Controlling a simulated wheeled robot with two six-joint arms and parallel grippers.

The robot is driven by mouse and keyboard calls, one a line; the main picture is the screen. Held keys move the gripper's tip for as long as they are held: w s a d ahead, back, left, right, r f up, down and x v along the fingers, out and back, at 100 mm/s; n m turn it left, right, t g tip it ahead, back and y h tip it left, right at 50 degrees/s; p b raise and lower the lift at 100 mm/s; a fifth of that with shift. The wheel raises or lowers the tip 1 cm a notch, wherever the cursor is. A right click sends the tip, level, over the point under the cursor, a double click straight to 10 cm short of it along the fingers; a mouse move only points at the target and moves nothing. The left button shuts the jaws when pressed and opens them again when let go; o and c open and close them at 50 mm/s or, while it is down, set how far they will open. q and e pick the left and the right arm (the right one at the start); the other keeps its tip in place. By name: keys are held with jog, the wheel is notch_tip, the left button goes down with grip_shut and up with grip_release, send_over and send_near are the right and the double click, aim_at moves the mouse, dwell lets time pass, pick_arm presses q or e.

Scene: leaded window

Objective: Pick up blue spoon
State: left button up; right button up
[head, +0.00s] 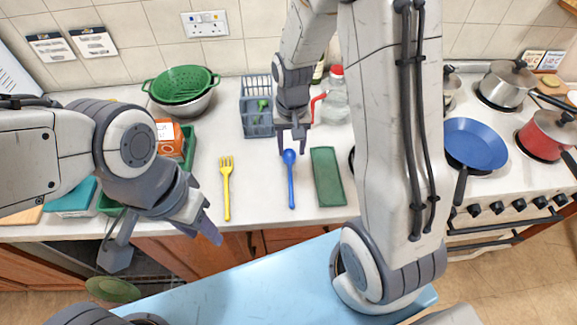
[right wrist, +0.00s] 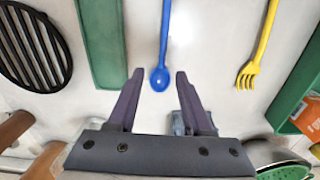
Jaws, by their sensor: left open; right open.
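The blue spoon (head: 290,180) lies on the white counter, its bowl toward the back wall and its handle toward the front edge. My right gripper (head: 294,146) is open above the bowl end of the spoon. In the right wrist view the spoon's bowl (right wrist: 160,79) shows in line with the gap between the open fingers of my right gripper (right wrist: 158,80). I cannot tell whether the fingers touch the counter. My left gripper (head: 207,226) is open and empty, near the counter's front edge at the left.
A yellow fork (head: 226,187) lies left of the spoon, and a green mat (head: 327,177) lies right of it. A grey cutlery basket (head: 257,118) stands behind. A green colander (head: 181,84) is at the back left. A hob with a blue pan (head: 476,142) is at the right.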

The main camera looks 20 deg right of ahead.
aim_at(290, 167)
notch_tip(290, 167, down, 3)
jog(key=shift+a+r, duration=0.1)
jog(key=shift+w+a+f+p, duration=0.1)
jog(key=shift+f+p, duration=0.85)
jog(key=shift+f, duration=1.65)
jog(key=shift+c, duration=0.3)
grip_shut()
